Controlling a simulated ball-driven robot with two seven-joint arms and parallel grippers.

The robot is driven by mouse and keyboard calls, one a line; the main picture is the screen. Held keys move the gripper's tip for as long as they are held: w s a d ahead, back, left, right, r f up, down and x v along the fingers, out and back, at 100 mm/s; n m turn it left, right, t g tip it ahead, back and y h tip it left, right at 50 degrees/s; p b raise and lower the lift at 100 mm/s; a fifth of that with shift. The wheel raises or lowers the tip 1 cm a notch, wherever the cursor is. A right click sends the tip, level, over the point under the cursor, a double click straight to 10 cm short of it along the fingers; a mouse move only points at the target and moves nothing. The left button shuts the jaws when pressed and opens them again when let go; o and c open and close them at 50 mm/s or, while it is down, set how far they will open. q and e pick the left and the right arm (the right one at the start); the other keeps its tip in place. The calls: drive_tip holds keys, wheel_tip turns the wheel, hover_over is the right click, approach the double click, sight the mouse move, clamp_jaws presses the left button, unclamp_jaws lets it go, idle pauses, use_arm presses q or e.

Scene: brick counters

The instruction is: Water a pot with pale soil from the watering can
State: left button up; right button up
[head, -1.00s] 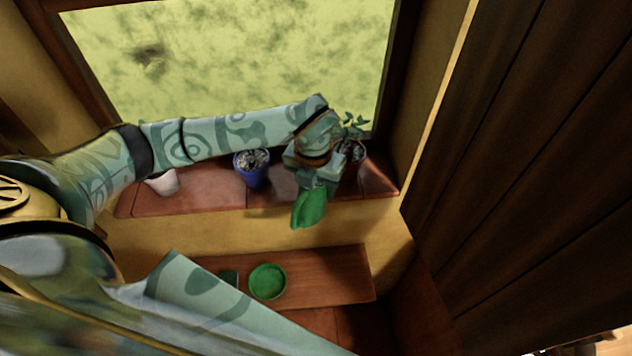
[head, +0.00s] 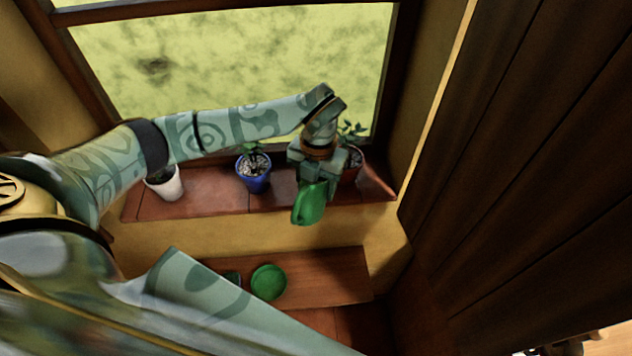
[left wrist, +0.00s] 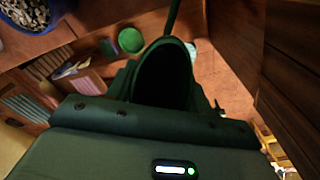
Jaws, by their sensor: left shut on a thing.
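My left gripper (head: 313,180) is shut on the green watering can (head: 309,204), held in front of the sill, left of the rightmost pot. In the left wrist view the can's dark opening (left wrist: 165,75) faces the camera. A blue pot (head: 256,182) with pale, chunky soil and a small plant stands on the sill, left of the gripper. It also shows at the top left of the left wrist view (left wrist: 30,22). A white pot (head: 168,186) stands farther left, its top partly behind my arm. A reddish pot (head: 352,167) with a leafy plant is partly hidden by my gripper. My right gripper is out of view.
The tiled sill (head: 215,195) runs under the window. Below it a wooden shelf (head: 325,278) holds a round green dish (head: 268,282) and a small dark green item (head: 233,279). A dark plank surface (head: 510,160) fills the right side.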

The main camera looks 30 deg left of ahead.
use_arm(q)
drive_tip(key=shift+w+r+g+p, duration=0.2)
drive_tip(key=shift+r+g+p, duration=0.35)
drive_tip(key=shift+r, duration=0.1)
drive_tip(key=shift+w+r+g+p, duration=0.2)
drive_tip(key=shift+r+g+p, duration=0.25)
drive_tip(key=shift+r+p, duration=0.15)
drive_tip(key=shift+r, duration=0.15)
idle(0.4)
drive_tip(key=shift+s+f+t+b, duration=0.3)
drive_tip(key=shift+f+t, duration=0.3)
drive_tip(key=shift+f, duration=0.3)
drive_tip(key=shift+s+f+t+b, duration=0.2)
drive_tip(key=shift+f+t+b, duration=0.55)
drive_tip(key=shift+f, duration=0.25)
drive_tip(key=shift+f+t+b, duration=0.55)
drive_tip(key=shift+f+t, duration=0.1)
drive_tip(key=shift+f, duration=0.1)
drive_tip(key=f+t+b, duration=0.1)
drive_tip(key=b, duration=0.1)
drive_tip(key=shift+f+b, duration=0.3)
drive_tip(key=shift+f, duration=0.1)
drive_tip(key=shift+r, duration=0.1)
